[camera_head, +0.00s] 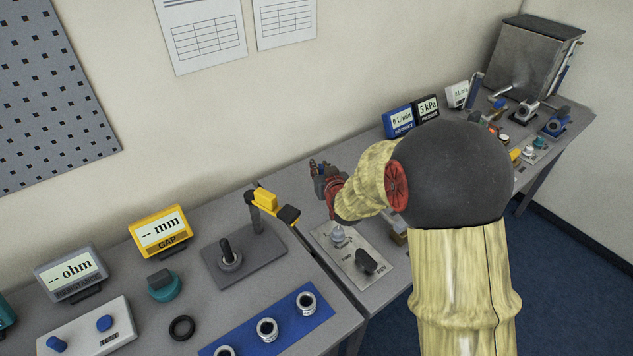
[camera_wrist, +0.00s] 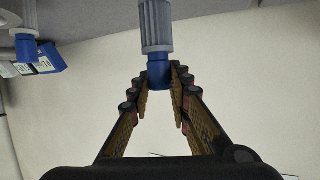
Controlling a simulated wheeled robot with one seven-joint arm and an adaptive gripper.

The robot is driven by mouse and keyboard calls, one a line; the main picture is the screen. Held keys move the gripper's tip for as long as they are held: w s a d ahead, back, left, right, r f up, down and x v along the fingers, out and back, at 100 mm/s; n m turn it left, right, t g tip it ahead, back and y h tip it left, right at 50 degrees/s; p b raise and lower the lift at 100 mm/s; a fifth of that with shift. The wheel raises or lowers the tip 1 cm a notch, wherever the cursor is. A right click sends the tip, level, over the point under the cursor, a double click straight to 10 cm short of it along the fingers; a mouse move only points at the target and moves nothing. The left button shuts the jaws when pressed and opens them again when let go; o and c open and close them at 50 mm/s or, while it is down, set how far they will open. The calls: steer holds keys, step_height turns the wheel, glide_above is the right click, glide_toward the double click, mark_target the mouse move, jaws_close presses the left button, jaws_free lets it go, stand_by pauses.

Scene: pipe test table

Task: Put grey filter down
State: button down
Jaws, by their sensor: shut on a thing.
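The grey filter (camera_wrist: 156,25) shows at the top centre of the wrist view, a ribbed grey cylinder with a blue end (camera_wrist: 159,73). My gripper (camera_wrist: 160,82) is shut on that blue end, with one fingertip on each side. In the head view my gripper (camera_head: 321,176) is beyond my forearm, near the back of the table against the wall. The filter cannot be made out clearly there. Whether it touches the table surface cannot be told.
A grey plate with a knob (camera_head: 366,262) lies just in front of my arm. Blue (camera_head: 399,119) and black (camera_head: 427,107) displays stand to the right. A yellow gap display (camera_head: 160,231) and a blue rack (camera_head: 245,343) are left. A metal box (camera_head: 535,55) stands far right.

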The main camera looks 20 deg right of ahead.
steer(key=shift+w+a+f, duration=0.25)
steer(key=shift+a+f, duration=0.05)
steer(key=shift+f, duration=0.05)
steer(key=shift+w+a+f+b, duration=0.15)
steer(key=shift+f+b, duration=0.2)
steer(key=shift+f, duration=0.6)
steer(key=shift+w+a+f+b, duration=0.1)
steer(key=shift+f+b, duration=0.2)
steer(key=shift+f, duration=0.65)
steer(key=shift+s, duration=0.1)
steer(key=shift+f, duration=0.15)
steer(key=c, duration=1.7)
jaws_free()
steer(key=shift+o, duration=0.2)
